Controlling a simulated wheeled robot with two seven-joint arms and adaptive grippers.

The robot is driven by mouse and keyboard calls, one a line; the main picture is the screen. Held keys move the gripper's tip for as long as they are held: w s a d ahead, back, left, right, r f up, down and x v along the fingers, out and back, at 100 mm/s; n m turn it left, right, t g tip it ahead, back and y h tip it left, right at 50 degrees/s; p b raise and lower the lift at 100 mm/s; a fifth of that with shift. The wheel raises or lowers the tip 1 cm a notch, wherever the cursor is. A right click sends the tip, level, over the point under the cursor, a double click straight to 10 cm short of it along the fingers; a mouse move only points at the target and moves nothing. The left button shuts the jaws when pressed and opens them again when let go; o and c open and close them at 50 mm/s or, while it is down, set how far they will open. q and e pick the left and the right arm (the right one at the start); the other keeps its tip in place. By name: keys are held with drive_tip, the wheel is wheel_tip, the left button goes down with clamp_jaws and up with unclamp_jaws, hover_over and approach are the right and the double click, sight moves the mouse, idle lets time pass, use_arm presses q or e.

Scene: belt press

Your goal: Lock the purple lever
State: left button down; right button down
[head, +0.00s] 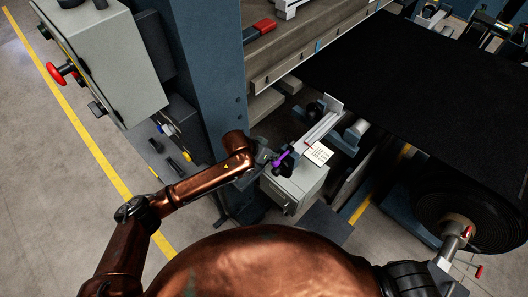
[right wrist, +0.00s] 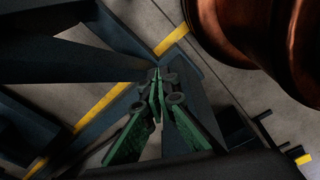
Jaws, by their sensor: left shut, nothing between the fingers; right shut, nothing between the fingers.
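The purple lever (head: 281,159) is a small bar on top of a grey box-shaped unit (head: 298,186), near the middle of the head view. It slants up to the right, by a pale rail. My left gripper (head: 268,158) is shut and empty, just left of the lever. I cannot tell whether it touches the lever. Its fingertips are small and partly hidden. My right gripper (right wrist: 157,76) shows in the right wrist view with its green-sided fingers together and nothing between them. The lever does not show in that view.
A blue column (head: 204,75) stands behind my left arm. A control box (head: 103,58) with a red knob (head: 59,73) is at upper left. A black belt (head: 415,85) runs across the right to a large roll (head: 465,215). Open floor lies at far left.

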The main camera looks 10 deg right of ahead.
use_arm(q)
drive_tip(key=shift+s+a+f, duration=0.1)
drive_tip(key=shift+a+f, duration=0.05)
drive_tip(key=shift+f, duration=0.3)
drive_tip(key=shift+s+a+f+t+h+b, duration=0.1)
drive_tip(key=shift+a+f+t+h+b, duration=0.1)
drive_tip(key=shift+f+t+h+b, duration=0.3)
use_arm(e)
drive_tip(key=shift+s+f, duration=0.6)
drive_tip(key=shift+s, duration=0.35)
use_arm(q)
drive_tip(key=shift+r, duration=0.15)
use_arm(e)
drive_tip(key=shift+w, duration=0.1)
drive_tip(key=shift+w, duration=0.4)
